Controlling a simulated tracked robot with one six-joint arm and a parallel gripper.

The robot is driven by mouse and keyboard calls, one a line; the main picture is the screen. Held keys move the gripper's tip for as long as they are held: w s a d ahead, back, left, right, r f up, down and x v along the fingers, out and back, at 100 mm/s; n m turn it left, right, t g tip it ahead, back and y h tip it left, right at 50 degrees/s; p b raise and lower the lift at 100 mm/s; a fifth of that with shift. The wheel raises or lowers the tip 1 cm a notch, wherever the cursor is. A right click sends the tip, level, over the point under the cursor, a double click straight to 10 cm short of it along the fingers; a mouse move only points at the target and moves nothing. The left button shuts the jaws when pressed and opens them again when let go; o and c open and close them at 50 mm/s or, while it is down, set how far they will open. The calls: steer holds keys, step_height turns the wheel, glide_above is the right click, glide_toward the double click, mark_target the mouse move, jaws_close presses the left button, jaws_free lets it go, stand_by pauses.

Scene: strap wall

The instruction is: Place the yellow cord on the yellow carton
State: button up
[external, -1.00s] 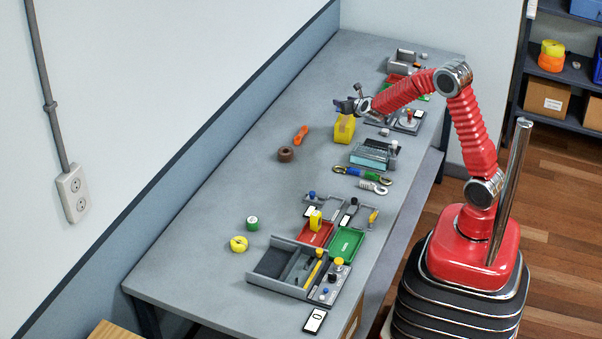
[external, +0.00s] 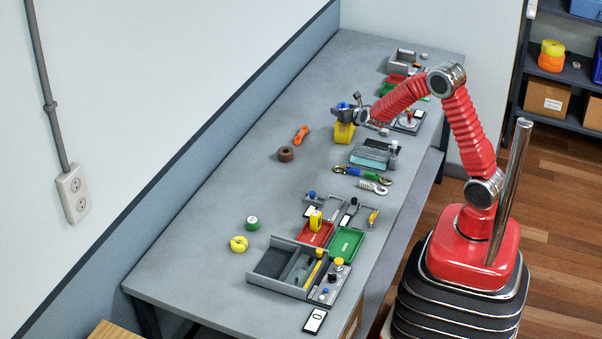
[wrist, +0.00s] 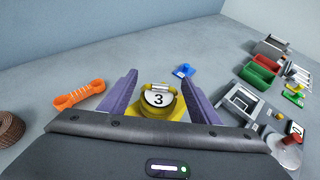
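My gripper (external: 346,112) is low over the yellow carton (external: 344,134), a box standing on the bench. In the wrist view the two purple fingers of my gripper (wrist: 159,82) flank the yellow cord (wrist: 173,113), a rounded ring. The fingers look closed on its sides. A white face with a black 3 shows inside the ring. The yellow carton also shows under it in the wrist view (wrist: 128,107). The cord looks to be at the carton's top; whether it bears on it I cannot tell. The gripper hides the cord in the external view.
An orange link (external: 301,135) and a brown coil (external: 285,154) lie left of the carton. A small blue thing (wrist: 184,71) stands beyond it. A teal-fronted case (external: 370,157) is close on the near right. Another yellow coil (external: 238,244) lies farther left.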

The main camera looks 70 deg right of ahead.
steer(key=shift+o, duration=0.3)
steer(key=shift+r, duration=0.1)
steer(key=shift+s+a+r, duration=0.2)
steer(key=shift+s+a, duration=0.05)
steer(key=shift+a, duration=0.05)
steer(key=v, duration=1.1)
steer(key=shift+s, duration=0.15)
steer(key=s+a+r+m+g, duration=0.2)
steer(key=s+r+m, duration=0.1)
steer(key=s+m, duration=0.5)
steer(key=s+a+r+m+g, duration=0.2)
steer(key=s+a+r+m, duration=0.1)
steer(key=s+m, duration=0.55)
steer(key=s+a+m+y, duration=0.4)
steer(key=s+a+m, duration=0.1)
steer(key=a, duration=0.4)
steer(key=s+a+m+y, duration=0.5)
steer(key=s+a, duration=0.1)
steer(key=a, duration=0.4)
steer(key=shift+s+a, duration=0.3)
steer(key=shift+a, duration=0.05)
